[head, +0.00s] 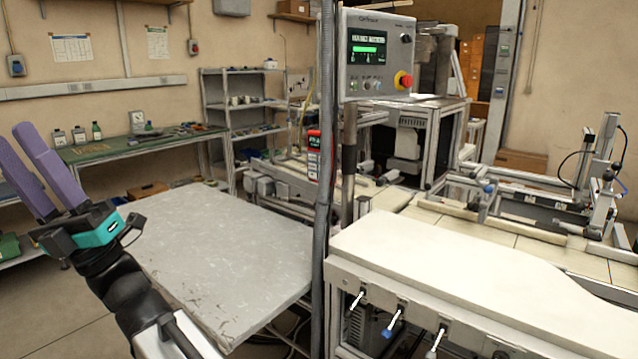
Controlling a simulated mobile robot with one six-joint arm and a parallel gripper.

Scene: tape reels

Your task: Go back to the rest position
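My gripper (12,138) is at the left edge of the head view, with two long purple fingers and a teal body. The fingers point up and to the left, side by side with a narrow gap between them. Nothing shows between them, so it looks open and empty. It is raised beside the left end of a grey worn table (215,255) and touches nothing that I can see. No tape reel can be made out clearly near it.
The grey table is bare. A dark post carries a control box (376,55) with a red button. A cream-topped bench (440,270) stands at the right, with a machine frame (540,195) behind it. A green-topped workbench (100,152) with bottles stands behind my gripper.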

